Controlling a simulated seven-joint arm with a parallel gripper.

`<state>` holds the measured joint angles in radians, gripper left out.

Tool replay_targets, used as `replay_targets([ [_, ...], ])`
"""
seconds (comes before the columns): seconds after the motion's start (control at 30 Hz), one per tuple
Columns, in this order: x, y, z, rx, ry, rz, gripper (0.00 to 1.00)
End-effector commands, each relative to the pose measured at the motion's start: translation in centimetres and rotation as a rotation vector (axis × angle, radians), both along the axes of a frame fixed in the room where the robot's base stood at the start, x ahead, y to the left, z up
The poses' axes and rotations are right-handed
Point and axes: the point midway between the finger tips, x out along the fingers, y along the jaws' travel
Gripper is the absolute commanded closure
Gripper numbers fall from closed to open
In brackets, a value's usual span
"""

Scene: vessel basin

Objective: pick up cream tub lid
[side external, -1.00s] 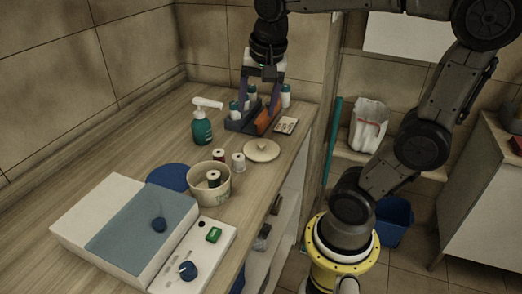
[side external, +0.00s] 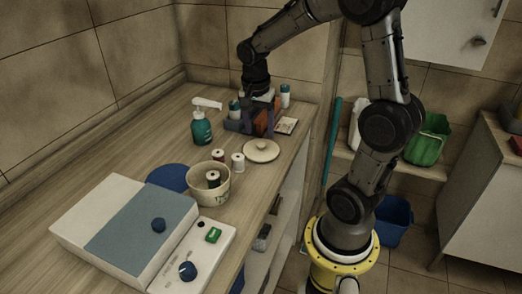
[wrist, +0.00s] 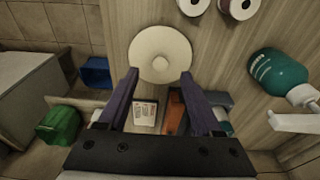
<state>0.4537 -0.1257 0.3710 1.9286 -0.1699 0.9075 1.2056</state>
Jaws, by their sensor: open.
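The cream tub lid (side external: 261,150) is a round, pale disc with a small knob, lying flat on the counter. In the wrist view the lid (wrist: 160,40) is just ahead of my fingertips, with its knob near its middle. My gripper (side external: 259,126) is low over the rack behind the lid. Its two purple fingers are spread and empty in the wrist view (wrist: 158,75). The fingers and rack overlap in the side view, so contact there cannot be told. The cream tub (side external: 222,192) stands open nearer the camera, with a dark spool inside.
Two spools (side external: 238,162) stand between lid and tub. A teal pump bottle (side external: 201,128) is left of the rack (side external: 237,126), which holds an orange block (wrist: 175,110). A small card (side external: 286,126) lies right of it. The counter's edge is close to the lid's right.

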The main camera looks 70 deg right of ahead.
Motion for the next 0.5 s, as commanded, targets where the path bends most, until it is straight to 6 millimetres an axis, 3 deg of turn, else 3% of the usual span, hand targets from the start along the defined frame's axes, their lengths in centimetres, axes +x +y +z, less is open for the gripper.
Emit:
replay_targets([
  [0.33,0.0,-0.9,-4.1,0.000,0.003,0.000,0.33],
  [0.5,0.0,-1.1,-5.2,0.000,0.002,0.000,0.33],
])
